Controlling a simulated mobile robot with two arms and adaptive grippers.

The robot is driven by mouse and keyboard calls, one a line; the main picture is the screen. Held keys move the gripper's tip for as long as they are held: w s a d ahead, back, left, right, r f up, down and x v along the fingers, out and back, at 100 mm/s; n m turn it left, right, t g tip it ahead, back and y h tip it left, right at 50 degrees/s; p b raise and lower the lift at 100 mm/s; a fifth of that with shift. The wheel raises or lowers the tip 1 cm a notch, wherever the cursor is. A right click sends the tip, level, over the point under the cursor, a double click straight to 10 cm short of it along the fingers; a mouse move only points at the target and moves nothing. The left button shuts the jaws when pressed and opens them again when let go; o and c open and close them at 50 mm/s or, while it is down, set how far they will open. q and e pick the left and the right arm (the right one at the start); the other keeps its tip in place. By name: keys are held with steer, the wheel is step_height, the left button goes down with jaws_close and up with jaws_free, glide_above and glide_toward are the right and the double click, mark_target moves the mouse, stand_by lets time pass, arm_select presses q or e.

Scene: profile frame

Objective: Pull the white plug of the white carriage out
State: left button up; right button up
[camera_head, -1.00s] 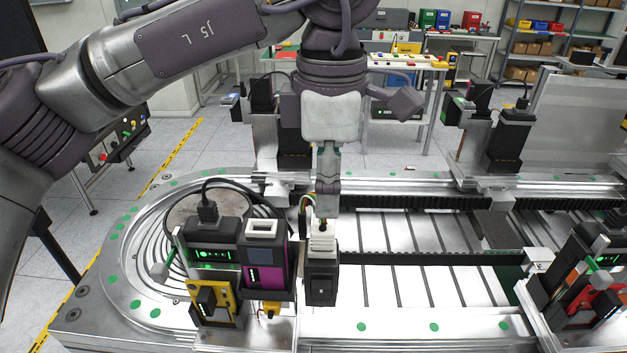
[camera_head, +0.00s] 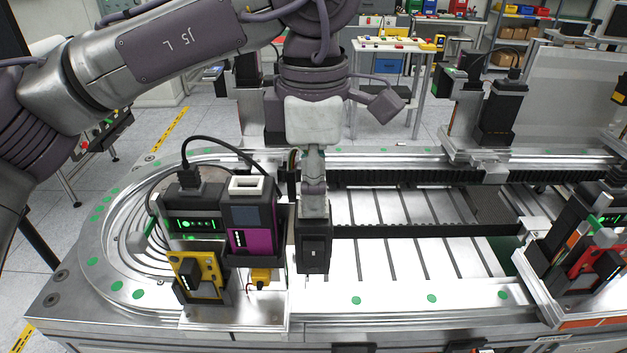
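The pale carriage (camera_head: 235,314) stands at the front left of the track, carrying several modules. At its right side is a black box (camera_head: 313,258). My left gripper (camera_head: 313,206) points straight down directly over this box, its tips at the box's top. The fingers are seen edge-on, so whether they are open or shut does not show. The white plug on the box's top is hidden behind or between the fingers now. A second white piece (camera_head: 250,185) sits on top of the purple-fronted module to the left, apart from the gripper. My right gripper is not in view.
Close left of the gripper are a black cable (camera_head: 228,143), a module with green lights (camera_head: 195,224) and a yellow module (camera_head: 197,271). Another carriage (camera_head: 585,262) with a red part stands at the right. The track plates (camera_head: 420,250) between them are clear.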

arm_select(q)
jaws_close()
steer(key=shift+r, duration=0.25)
steer(key=shift+r+p, duration=0.6)
steer(key=shift+r, duration=0.15)
steer(key=shift+r, duration=0.1)
